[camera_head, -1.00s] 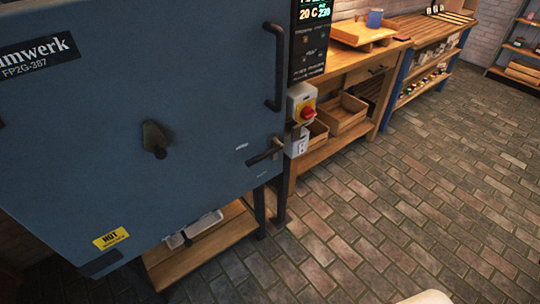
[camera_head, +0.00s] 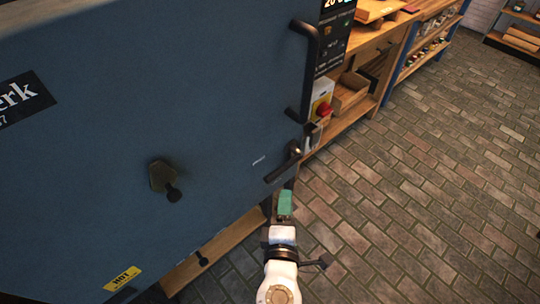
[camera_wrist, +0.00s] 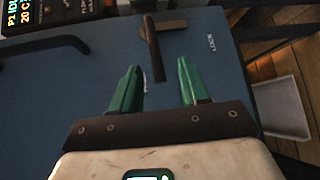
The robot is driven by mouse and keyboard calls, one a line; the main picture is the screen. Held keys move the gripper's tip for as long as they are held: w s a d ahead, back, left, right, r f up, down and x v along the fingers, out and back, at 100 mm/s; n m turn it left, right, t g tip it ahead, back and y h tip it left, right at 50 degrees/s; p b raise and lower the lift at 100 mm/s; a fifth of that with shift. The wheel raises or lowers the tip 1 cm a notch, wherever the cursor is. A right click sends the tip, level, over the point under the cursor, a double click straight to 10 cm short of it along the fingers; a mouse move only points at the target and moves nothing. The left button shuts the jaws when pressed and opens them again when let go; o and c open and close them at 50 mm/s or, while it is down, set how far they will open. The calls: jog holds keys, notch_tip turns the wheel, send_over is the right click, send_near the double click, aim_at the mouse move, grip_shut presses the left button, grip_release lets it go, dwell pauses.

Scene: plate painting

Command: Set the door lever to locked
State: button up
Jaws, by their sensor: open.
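The blue kiln door (camera_head: 170,90) fills the left of the head view. Its dark door lever (camera_head: 280,169) is near the lower right edge and slants down-left from its pivot. In the wrist view the lever (camera_wrist: 152,45) is a dark bar beside its brownish mount (camera_wrist: 173,28). A white LOCK mark (camera_wrist: 212,44) is on the door, right of the lever. My gripper (camera_head: 285,196) is just below the lever in the head view. Its green fingers (camera_wrist: 158,65) are open and empty, with the lever's end between them in the wrist view. Contact cannot be told.
A vertical door handle (camera_head: 306,75) is above the lever. A red-and-yellow switch (camera_head: 322,105) is right of the lever. A round-stemmed knob (camera_head: 165,180) sticks out of the door. Wooden workbenches (camera_head: 400,30) line the back. The brick floor (camera_head: 430,180) at right is clear.

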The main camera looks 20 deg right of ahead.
aim_at(280, 171)
jog(key=shift+n+t, duration=0.3)
jog(key=shift+n, duration=0.1)
jog(key=x, duration=0.3)
jog(key=a+x, duration=0.1)
jog(key=x, duration=0.3)
jog(key=w+p+x, duration=0.1)
jog(key=x, duration=0.2)
jog(key=shift+w+a+r, duration=0.15)
jog(key=shift+w+a, duration=0.05)
jog(key=shift+w, duration=0.15)
jog(key=shift+c, duration=0.2)
grip_shut()
